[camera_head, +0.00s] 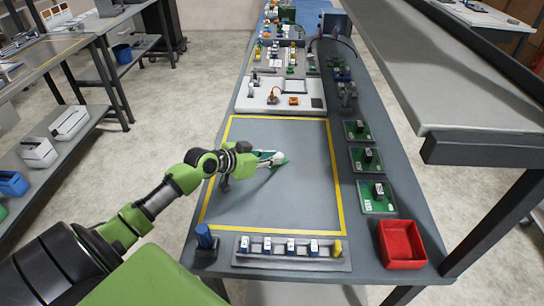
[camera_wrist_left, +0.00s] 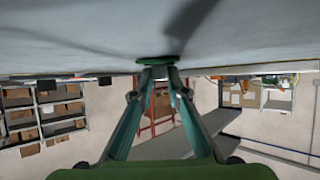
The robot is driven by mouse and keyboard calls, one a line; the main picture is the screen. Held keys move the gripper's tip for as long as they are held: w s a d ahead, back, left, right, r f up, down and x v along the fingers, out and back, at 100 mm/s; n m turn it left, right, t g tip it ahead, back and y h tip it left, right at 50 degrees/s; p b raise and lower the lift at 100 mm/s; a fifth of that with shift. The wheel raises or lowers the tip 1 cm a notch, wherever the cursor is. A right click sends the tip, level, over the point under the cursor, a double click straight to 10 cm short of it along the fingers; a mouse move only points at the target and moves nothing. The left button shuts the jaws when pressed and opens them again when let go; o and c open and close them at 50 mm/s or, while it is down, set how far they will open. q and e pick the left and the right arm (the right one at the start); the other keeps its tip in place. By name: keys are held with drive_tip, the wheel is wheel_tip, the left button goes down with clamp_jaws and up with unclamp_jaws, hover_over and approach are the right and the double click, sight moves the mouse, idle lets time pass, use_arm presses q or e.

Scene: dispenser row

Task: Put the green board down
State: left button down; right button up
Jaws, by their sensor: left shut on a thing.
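My left gripper (camera_head: 277,160) reaches in from the left, low over the grey work area (camera_head: 310,210) framed by yellow lines. In the left wrist view, its two teal fingers (camera_wrist_left: 158,73) close together at the tips on a thin green piece, the green board (camera_wrist_left: 158,61). The board shows there only as a narrow edge close to the grey surface. I cannot tell whether it touches that surface. In the head view the gripper mostly hides it. My right gripper is not in view.
Several green boards with black parts, such as this one (camera_head: 377,196), lie right of the yellow frame. A red bin (camera_head: 401,244) stands front right. A tray of small blue-white parts (camera_head: 291,257) lies in front. A white fixture plate (camera_head: 313,102) lies behind. The framed area is otherwise clear.

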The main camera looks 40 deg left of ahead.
use_arm(q)
drive_tip(key=shift+f, duration=0.15)
drive_tip(key=c, duration=2)
unclamp_jaws()
